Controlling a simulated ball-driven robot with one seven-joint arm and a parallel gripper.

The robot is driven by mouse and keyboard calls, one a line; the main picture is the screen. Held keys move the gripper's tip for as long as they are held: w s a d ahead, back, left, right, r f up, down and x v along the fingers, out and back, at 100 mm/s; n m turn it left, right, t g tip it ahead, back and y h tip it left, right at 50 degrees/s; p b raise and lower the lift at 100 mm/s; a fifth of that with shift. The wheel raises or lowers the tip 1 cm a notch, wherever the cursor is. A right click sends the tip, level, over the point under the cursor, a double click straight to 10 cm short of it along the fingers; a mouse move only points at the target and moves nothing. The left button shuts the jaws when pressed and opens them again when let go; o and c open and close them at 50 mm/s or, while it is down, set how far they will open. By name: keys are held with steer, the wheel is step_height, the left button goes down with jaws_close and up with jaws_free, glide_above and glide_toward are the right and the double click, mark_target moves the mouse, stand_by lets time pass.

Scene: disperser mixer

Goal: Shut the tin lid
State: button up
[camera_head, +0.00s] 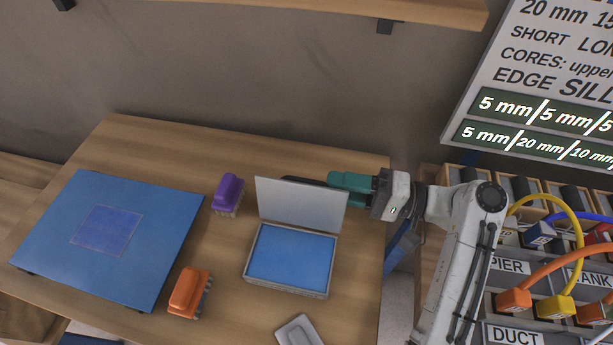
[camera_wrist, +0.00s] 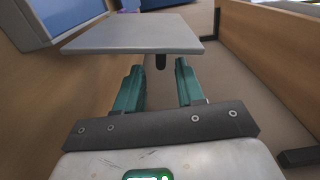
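The tin (camera_head: 287,292) is a shallow grey box with a blue inside, on the wooden table. Its lid (camera_head: 300,205) is a grey panel standing nearly upright along the back edge, so the tin is open. My gripper (camera_head: 335,184) is behind the lid at its right side, and part of it is hidden by the lid. In the wrist view, its two teal fingers (camera_wrist: 158,78) are apart with nothing between them. The lid (camera_wrist: 135,37) spans the view just beyond the fingertips; whether they touch it I cannot tell.
A purple brush (camera_head: 228,192) stands left of the lid and an orange brush (camera_head: 188,291) left of the tin. A blue board (camera_head: 150,235) covers the table's left side. A grey object (camera_head: 298,331) lies in front of the tin. Coloured cables and labelled bins are on the right.

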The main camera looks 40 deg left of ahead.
mark_target(304, 180)
steer(key=p+x, duration=0.1)
steer(key=x, duration=0.5)
steer(key=shift+s+a, duration=0.2)
steer(key=shift+a, duration=0.15)
steer(key=shift+c, duration=0.3)
steer(key=c, duration=0.6)
jaws_close()
steer(key=shift+f, duration=0.15)
